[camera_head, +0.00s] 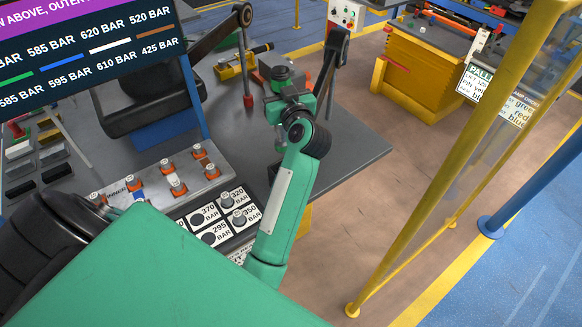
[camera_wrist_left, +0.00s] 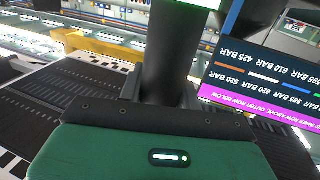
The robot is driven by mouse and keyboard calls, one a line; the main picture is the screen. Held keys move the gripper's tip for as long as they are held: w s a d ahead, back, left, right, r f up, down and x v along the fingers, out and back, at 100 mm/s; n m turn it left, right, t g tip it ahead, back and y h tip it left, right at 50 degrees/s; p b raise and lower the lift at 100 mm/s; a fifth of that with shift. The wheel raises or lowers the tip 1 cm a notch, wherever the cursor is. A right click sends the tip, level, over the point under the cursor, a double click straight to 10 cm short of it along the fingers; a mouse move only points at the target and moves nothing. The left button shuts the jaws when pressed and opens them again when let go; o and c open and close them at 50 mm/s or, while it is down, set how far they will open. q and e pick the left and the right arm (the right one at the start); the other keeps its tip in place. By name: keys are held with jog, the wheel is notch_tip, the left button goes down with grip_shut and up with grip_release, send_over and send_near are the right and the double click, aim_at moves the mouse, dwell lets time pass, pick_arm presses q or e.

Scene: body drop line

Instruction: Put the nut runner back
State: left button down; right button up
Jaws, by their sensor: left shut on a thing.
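My left gripper (camera_head: 286,92) is over the grey bench near its right edge. In the left wrist view it is shut on the thick dark body of the nut runner (camera_wrist_left: 168,55), with a bright green patch at the picture's top. In the head view the gripper and wrist hide much of the held tool, so I cannot make out its lower end. My right gripper is not in view.
The grey bench (camera_head: 350,150) is clear right of my wrist. A metal plate with orange-based fittings (camera_head: 172,186) and a panel of BAR-marked pockets (camera_head: 212,222) lie left of my forearm. A dark sign (camera_head: 85,45) hangs upper left. A yellow post (camera_head: 430,170) stands right.

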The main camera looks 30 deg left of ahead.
aim_at(280, 141)
pick_arm(q)
notch_tip(280, 141, down, 14)
jog(key=shift+a+r, duration=0.1)
jog(key=shift+r, duration=0.15)
jog(key=shift+f+b, duration=0.3)
jog(key=shift+f, duration=2)
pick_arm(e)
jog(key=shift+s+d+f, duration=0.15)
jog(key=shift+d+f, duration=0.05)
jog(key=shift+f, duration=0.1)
pick_arm(q)
jog(key=shift+f, duration=0.1)
jog(key=c, duration=1.1)
grip_release()
jog(key=shift+o, duration=0.7)
